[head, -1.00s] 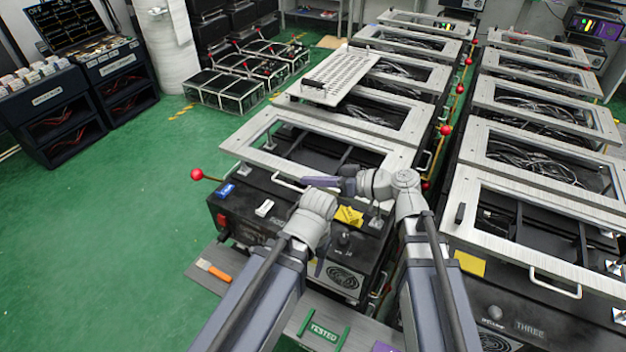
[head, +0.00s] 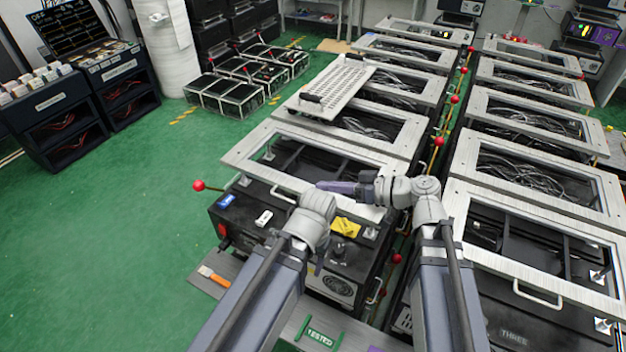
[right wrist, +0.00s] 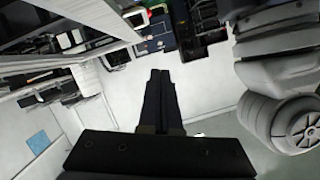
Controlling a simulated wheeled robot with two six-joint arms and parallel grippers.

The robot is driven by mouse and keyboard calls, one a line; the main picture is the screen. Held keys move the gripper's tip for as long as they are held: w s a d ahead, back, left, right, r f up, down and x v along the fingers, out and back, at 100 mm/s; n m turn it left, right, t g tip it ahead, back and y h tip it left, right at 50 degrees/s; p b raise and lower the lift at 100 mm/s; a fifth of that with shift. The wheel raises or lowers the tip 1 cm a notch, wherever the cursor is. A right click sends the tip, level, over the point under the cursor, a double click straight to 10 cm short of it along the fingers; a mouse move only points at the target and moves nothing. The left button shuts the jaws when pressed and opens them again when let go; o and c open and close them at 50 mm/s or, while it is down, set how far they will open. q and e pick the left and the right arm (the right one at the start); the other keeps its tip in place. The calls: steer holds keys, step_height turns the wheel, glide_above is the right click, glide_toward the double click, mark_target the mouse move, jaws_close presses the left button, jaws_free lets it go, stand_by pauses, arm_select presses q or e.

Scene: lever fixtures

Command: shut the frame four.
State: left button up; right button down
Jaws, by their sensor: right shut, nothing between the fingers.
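The near left fixture has a silver rectangular frame (head: 245,157) over its black box (head: 240,225). A gap and posts show under the frame's left side, so it looks raised. I read no label "four"; my arms cover part of the front. My right gripper (head: 322,186) is shut and empty, pointing left over the frame's front bar; contact is unclear. Its shut dark fingers show in the right wrist view (right wrist: 160,74). My left gripper is mostly hidden below its wrist, at the fixture's front. A lever with a red knob (head: 198,186) sticks out on the left.
A fixture labelled THREE (head: 513,337) stands at the right, its frame (head: 455,205) also above its box. More framed fixtures run back in two rows, with red-knobbed levers between. A perforated plate (head: 335,85) lies on one. Green floor (head: 120,240) is clear at left.

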steer(key=shift+s+p+v, duration=0.2)
steer(key=shift+p+v, duration=0.2)
steer(key=shift+v, duration=1.8)
